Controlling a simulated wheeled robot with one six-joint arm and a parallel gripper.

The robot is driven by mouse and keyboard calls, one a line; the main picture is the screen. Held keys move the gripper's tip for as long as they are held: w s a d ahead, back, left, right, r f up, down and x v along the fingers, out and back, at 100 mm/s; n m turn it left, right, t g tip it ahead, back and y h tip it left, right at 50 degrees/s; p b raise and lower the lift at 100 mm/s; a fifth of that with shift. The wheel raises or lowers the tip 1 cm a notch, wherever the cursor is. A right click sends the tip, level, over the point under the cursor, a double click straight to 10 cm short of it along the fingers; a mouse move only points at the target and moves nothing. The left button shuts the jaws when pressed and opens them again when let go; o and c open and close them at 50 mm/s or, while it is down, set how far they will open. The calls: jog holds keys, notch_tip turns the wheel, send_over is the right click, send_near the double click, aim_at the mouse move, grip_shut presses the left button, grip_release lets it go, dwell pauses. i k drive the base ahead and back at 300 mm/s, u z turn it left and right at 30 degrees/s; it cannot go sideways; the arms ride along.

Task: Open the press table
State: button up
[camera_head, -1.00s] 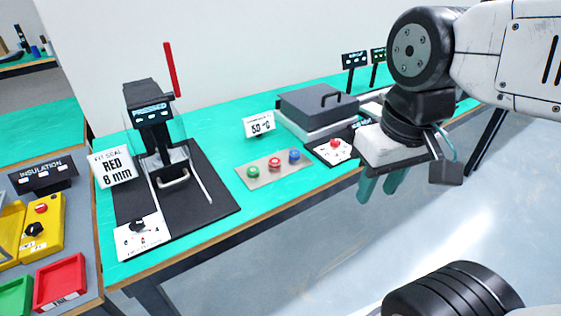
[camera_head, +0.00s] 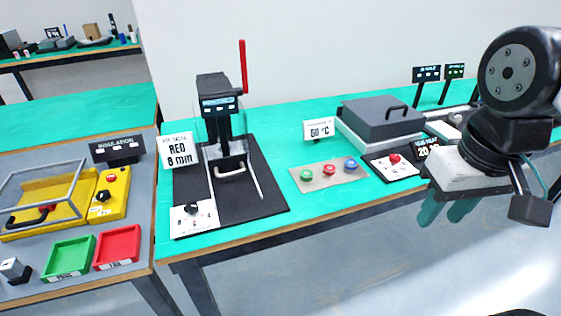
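The press (camera_head: 218,112) stands on the green bench, left of centre, with a dark head, a small lit display and an upright red lever (camera_head: 243,68). Its black base plate (camera_head: 250,198) carries a pale handle (camera_head: 230,169) at the front of the press and a thin light rail to the right of it. A white control plate with a black knob (camera_head: 192,210) is at the base's front left corner. My gripper (camera_head: 447,211) hangs at the right, its teal fingers pointing down with a gap between them. It is empty, in front of the bench edge and well right of the press.
A sign (camera_head: 178,150) reads RED 8 mm. Several coloured buttons sit on a plate (camera_head: 322,180), beside a grey lidded box (camera_head: 383,117). The left bench holds a yellow fixture (camera_head: 113,190), a green tray (camera_head: 68,258) and a red tray (camera_head: 118,247). Open floor lies before the bench.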

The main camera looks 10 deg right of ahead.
aim_at(237, 163)
jog(key=k, duration=0.5)
jog(key=u, duration=1)
jog(key=i, duration=1)
jog(key=z, duration=1.1)
